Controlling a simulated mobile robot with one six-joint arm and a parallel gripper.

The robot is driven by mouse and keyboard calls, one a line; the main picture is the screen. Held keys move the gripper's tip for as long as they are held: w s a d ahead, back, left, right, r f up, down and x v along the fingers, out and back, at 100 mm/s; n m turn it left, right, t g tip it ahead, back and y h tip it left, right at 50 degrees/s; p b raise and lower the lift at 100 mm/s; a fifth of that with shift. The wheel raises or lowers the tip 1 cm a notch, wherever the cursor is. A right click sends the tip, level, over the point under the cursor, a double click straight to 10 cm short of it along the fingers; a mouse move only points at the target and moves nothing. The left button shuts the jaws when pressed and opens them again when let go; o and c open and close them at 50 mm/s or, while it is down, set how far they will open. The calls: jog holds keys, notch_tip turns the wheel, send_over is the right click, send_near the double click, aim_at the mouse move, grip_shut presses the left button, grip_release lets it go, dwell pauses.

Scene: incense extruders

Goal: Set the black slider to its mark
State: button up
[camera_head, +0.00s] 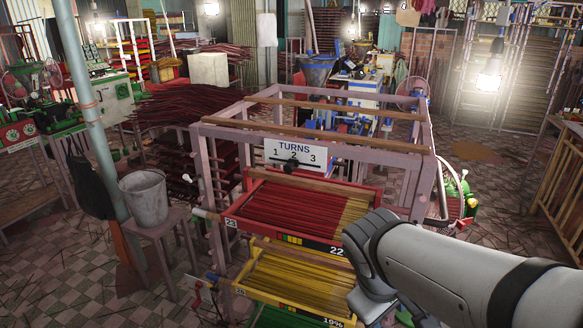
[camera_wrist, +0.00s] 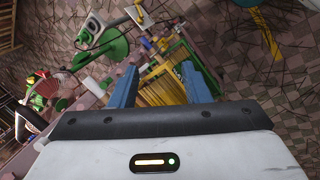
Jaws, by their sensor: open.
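A white sign (camera_head: 297,153) reading TURNS with the numbers 1, 2 and 3 is fixed to the front of the pink frame (camera_head: 318,133). The black slider (camera_head: 289,167) sits at the sign's lower edge, under or close to the 2. It is too small to tell which mark it meets. In the wrist view my gripper (camera_wrist: 158,82) has its two blue fingers apart with nothing held, pointing toward yellow sticks (camera_wrist: 160,88). In the head view my arm comes in from the lower right; the fingers are hidden there. The slider cannot be made out in the wrist view.
A red tray (camera_head: 232,211) of red and yellow sticks juts out below the sign, above a yellow tray (camera_head: 244,264). A grey bucket (camera_head: 144,197) on a stool stands to the left. Open tiled floor (camera_head: 490,235) lies to the right of the frame.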

jog(key=w+r+n+t+h, duration=0.2)
jog(key=w+n+h, duration=0.25)
jog(key=n, duration=0.25)
jog(key=n+t+y, duration=0.2)
jog(key=n+t, duration=1.1)
jog(key=n, duration=0.6)
send_near(288, 169)
jog(key=shift+h, duration=0.25)
jog(key=x, duration=0.8)
jog(key=shift+a, duration=0.15)
grip_shut()
